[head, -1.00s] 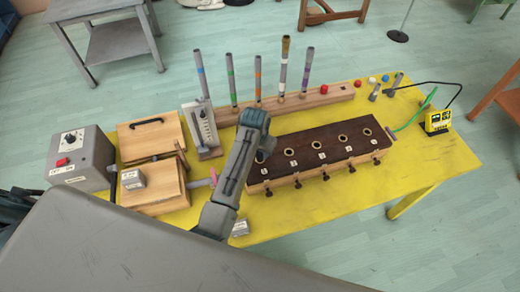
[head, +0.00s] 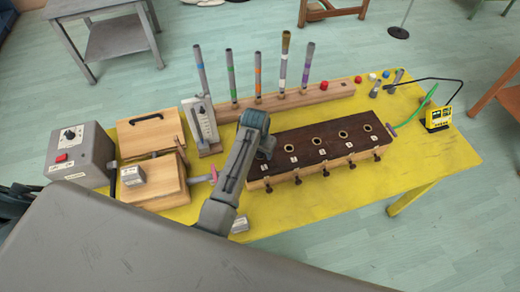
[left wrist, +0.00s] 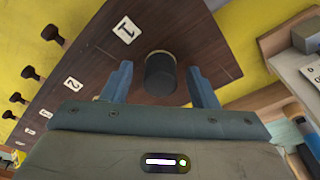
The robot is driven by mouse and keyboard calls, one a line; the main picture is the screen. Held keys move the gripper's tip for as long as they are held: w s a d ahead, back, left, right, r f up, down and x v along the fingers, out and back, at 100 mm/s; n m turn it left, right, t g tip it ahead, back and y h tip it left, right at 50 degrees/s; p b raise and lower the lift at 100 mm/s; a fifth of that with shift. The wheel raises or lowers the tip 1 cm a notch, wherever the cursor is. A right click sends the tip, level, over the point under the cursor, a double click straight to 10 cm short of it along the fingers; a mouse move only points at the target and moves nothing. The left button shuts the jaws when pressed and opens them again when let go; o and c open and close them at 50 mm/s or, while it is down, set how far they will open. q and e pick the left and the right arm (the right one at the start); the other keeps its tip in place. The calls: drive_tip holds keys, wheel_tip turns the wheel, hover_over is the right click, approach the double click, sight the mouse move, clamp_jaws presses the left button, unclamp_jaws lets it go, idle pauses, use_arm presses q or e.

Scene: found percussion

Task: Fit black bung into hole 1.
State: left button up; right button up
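The black bung (left wrist: 160,73) stands upright at the dark wooden top of the chest (left wrist: 160,20), beside the label "1" (left wrist: 125,30). It covers the spot where hole 1 is, and I cannot tell how deep it sits. My left gripper (left wrist: 160,85) is open, one finger on each side of the bung, with a gap showing at both sides. In the head view the left gripper (head: 266,152) is over the left end of the chest (head: 325,138) and hides hole 1 and the bung. The other holes are open. My right gripper is not in view.
Behind the chest stands a wooden rack (head: 325,100) with several upright tubes. A gauge stand (head: 205,138) and wooden boxes (head: 152,185) are to the left. A yellow meter (head: 438,120) is at the right. The yellow table (head: 400,172) is clear at front right.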

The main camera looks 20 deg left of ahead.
use_arm(q)
drive_tip(key=shift+r, duration=0.1)
drive_tip(key=shift+r, duration=0.35)
drive_tip(key=r+b, duration=0.1)
drive_tip(key=r, duration=0.2)
drive_tip(key=s+r+b, duration=0.1)
drive_tip(key=r, duration=0.1)
drive_tip(key=r+b, duration=0.1)
drive_tip(key=r, duration=0.2)
drive_tip(key=shift+s+a+r, duration=0.1)
drive_tip(key=shift+s+r, duration=0.05)
drive_tip(key=shift+r, duration=0.15)
drive_tip(key=shift+s+r, duration=0.1)
drive_tip(key=shift+r, duration=0.45)
